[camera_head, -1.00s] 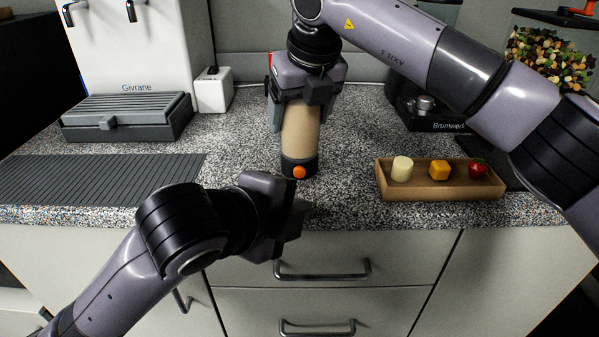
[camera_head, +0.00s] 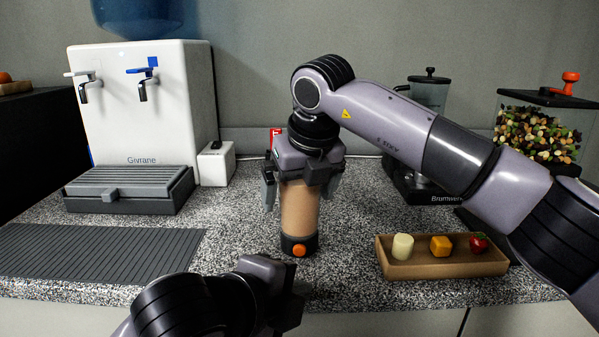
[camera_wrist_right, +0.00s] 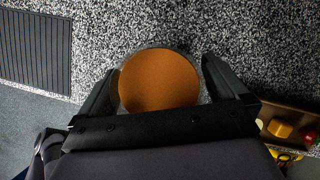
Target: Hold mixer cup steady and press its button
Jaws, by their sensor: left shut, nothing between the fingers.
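The mixer cup (camera_head: 299,212) stands upright on the speckled counter, a clear cup of tan-brown contents on a dark base. Its round orange button (camera_head: 299,250) faces the front of the base. My right gripper (camera_head: 300,190) points down over the cup with one finger on each side. It is open, and gaps show between fingers and cup in the right wrist view, where the cup's round brown top (camera_wrist_right: 159,80) lies between them. My left gripper (camera_head: 291,310) is shut and empty, in front of and below the button, apart from the cup, near the counter's front edge.
A wooden tray (camera_head: 442,268) with a white, a yellow and a red piece sits to the right. A white water dispenser (camera_head: 145,130) and a ribbed dark mat (camera_head: 95,250) are at left. A blender (camera_head: 428,95) and a jar (camera_head: 540,130) stand behind my right arm.

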